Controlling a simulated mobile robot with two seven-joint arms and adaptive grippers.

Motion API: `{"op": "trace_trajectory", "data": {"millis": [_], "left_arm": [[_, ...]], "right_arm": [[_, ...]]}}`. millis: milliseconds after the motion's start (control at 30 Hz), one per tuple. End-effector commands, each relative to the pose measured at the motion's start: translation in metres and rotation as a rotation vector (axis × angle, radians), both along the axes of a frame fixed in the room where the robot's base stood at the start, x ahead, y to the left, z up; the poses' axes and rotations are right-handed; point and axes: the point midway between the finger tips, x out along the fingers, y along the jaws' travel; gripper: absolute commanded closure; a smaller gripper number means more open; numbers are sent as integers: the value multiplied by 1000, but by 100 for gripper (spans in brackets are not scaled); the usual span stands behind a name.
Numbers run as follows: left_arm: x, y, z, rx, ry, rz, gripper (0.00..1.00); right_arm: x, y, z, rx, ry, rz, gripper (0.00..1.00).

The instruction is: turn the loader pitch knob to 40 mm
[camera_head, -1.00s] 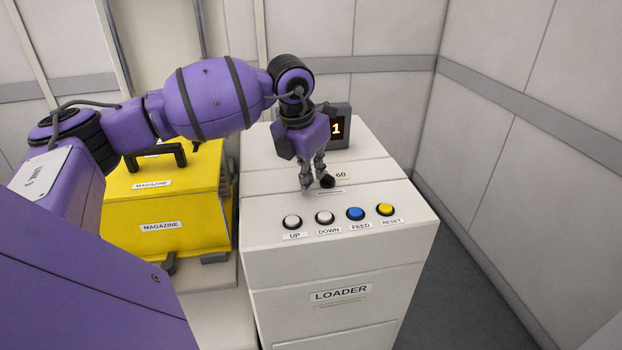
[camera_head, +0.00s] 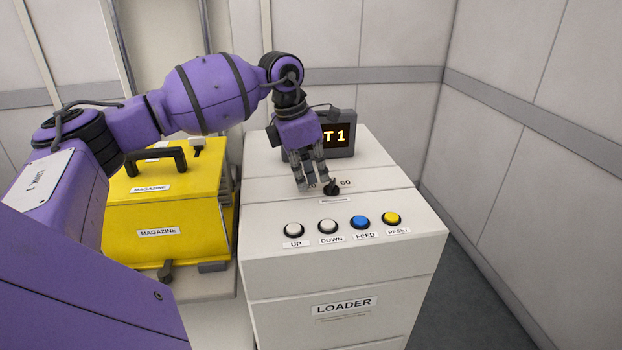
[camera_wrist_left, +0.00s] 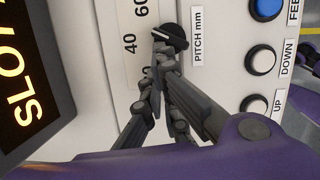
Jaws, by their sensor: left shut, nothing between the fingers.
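The loader pitch knob (camera_head: 332,188) is a small black knob on the white top of the loader (camera_head: 412,222). Where the knob points is unclear. My left gripper (camera_head: 306,186) is shut and empty, pointing down just left of the knob. In the wrist view its fingertips (camera_wrist_left: 160,52) overlap the knob's edge; I cannot tell whether they touch. My right gripper is out of view.
A lit display (camera_head: 338,136) stands behind the knob. The UP, DOWN, FEED and RESET buttons (camera_head: 359,222) line the front edge. A yellow magazine (camera_head: 190,215) stands on the left. Walls close in behind and on the right.

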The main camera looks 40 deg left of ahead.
Motion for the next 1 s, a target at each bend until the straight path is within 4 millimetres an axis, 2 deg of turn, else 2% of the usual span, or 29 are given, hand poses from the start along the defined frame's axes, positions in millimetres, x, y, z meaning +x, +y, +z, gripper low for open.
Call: {"op": "trace_trajectory", "data": {"millis": [700, 1000], "left_arm": [[1, 1, 0, 1, 2, 2, 100], [0, -10, 0, 0, 1, 0, 100]], "right_arm": [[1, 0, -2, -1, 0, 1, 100], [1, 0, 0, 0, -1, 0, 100]]}}
